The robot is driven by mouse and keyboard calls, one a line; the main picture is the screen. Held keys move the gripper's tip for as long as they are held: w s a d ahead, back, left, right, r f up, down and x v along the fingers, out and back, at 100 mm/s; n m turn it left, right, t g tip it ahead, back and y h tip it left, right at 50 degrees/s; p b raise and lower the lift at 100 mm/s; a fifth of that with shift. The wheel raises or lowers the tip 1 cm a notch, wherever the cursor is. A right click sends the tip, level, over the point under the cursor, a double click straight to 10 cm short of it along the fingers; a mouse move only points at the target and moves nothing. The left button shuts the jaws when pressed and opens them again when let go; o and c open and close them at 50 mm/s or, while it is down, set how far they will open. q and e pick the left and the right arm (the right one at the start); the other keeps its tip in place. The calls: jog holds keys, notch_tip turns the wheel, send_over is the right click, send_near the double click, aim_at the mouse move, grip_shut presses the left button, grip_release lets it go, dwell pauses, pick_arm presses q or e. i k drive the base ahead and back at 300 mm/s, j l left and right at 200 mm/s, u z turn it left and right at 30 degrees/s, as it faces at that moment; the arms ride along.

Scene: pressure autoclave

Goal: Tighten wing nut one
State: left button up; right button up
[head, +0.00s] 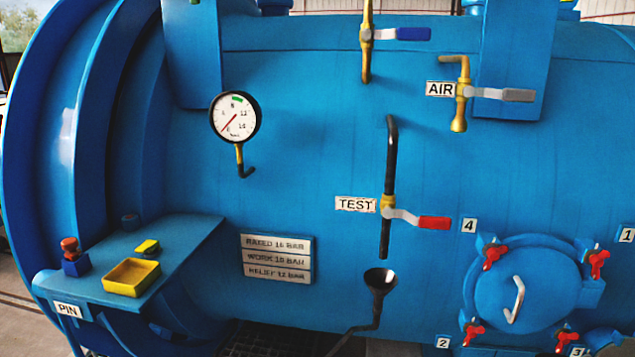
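Wing nut one (597,262) is a red wing nut at the upper right of the round blue hatch cover (525,290), near the label 1 (627,235). Three more red wing nuts sit around the cover: one by label 4 (492,255) at upper left, one by label 2 (473,335) at lower left, and one by label 3 (567,340) at lower right. The cover has a pale handle (514,300) and appears closed. How tight each nut is cannot be told. Neither of my grippers is in view.
The blue vessel fills the view. A TEST valve with red lever (433,223), an AIR valve with grey lever (518,95), a black funnel (380,280) and a gauge (235,117) stick out. A shelf (185,240) holds a yellow tray (131,277) at left.

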aim_at(597, 261)
jog(key=z, duration=1.5)
